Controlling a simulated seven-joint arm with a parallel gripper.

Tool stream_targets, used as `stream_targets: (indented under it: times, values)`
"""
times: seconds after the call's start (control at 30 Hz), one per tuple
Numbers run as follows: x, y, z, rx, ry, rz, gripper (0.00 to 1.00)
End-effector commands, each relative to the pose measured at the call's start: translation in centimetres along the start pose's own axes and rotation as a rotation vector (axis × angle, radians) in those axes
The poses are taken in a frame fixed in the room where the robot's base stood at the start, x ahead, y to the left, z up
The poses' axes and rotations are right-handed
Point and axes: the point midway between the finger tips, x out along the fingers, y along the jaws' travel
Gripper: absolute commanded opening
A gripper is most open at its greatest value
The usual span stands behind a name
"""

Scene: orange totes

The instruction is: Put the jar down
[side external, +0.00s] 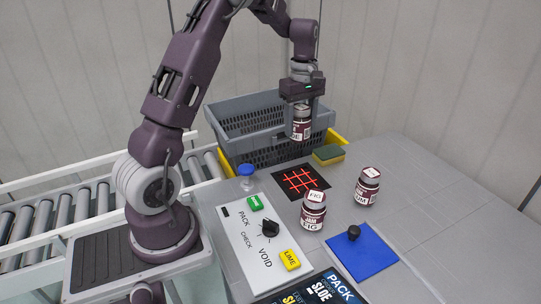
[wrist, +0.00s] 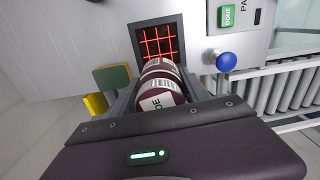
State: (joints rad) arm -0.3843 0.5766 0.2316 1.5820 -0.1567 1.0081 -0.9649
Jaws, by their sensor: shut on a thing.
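My gripper (side external: 302,112) is shut on a dark jar (side external: 300,131) with a pale label, of which the letters "DE" show. The jar hangs upright in front of the grey crate, raised above the table. In the wrist view the jar (wrist: 159,92) sits between the fingers, with its label towards the camera. Beyond it lies a black pad with a red grid (wrist: 158,40), which also shows in the side view (side external: 283,181) with nothing on it. How high the jar is above the table is hard to tell.
Two jars stand on the table, one marked FIG (side external: 312,215) and another (side external: 367,190) to its right. A blue mat (side external: 370,258) holds a black knob. Also near are a sponge (side external: 328,155), grey crate (side external: 222,119), yellow tote (side external: 343,139), blue button (side external: 246,171) and white panel (side external: 244,238).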

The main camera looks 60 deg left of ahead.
Motion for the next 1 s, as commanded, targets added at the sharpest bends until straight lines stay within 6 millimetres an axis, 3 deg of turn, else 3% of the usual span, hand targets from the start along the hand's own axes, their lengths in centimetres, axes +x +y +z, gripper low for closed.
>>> stream_targets:
  times: [0.27,0.6,0.9,1.0]
  values:
    - [0.1,0.3,-6.5,-0.390,-0.010,-0.003,0.00]
    - [-0.1,-1.0,-16.1,-0.979,-0.007,0.003,0.00]
    - [-0.2,-2.5,-21.4,-1.321,0.007,0.009,0.00]
    - [0.8,-2.7,-21.9,-1.364,0.005,0.007,0.00]
